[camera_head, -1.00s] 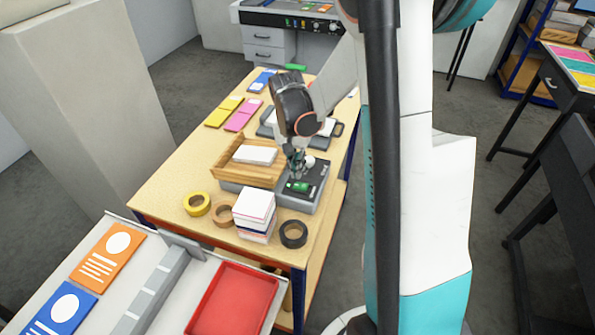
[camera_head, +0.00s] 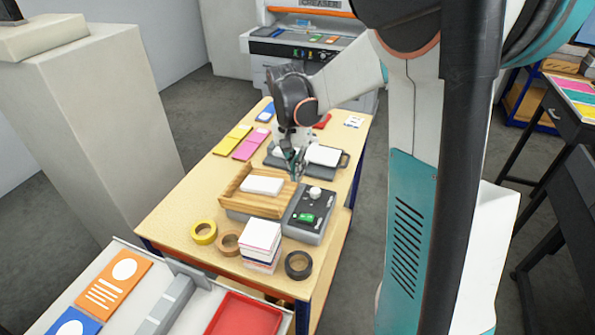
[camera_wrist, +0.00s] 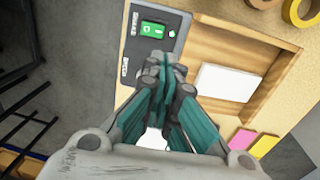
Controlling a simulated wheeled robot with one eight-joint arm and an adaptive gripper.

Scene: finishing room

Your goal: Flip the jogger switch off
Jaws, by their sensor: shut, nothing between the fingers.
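The jogger has a wooden tray (camera_head: 232,186) holding a white paper stack (camera_head: 262,186), beside a dark control panel (camera_head: 322,208). A green switch (camera_head: 306,217) sits at the near end of the panel, with a pale round knob (camera_head: 315,193) farther back. The green switch also shows in the wrist view (camera_wrist: 152,30), uncovered, with white marks; I cannot tell which side is pressed. My gripper (camera_head: 297,176) is shut and empty, above the jogger's far end and apart from the switch. In the wrist view its fingertips (camera_wrist: 155,62) hide the knob.
Yellow tape (camera_head: 204,232), brown tape (camera_head: 228,242), black tape (camera_head: 298,265) and a tall paper stack (camera_head: 261,242) stand in front of the jogger. A grey tray with paper (camera_head: 324,155) lies behind it. A red tray (camera_head: 243,316) is at the near side.

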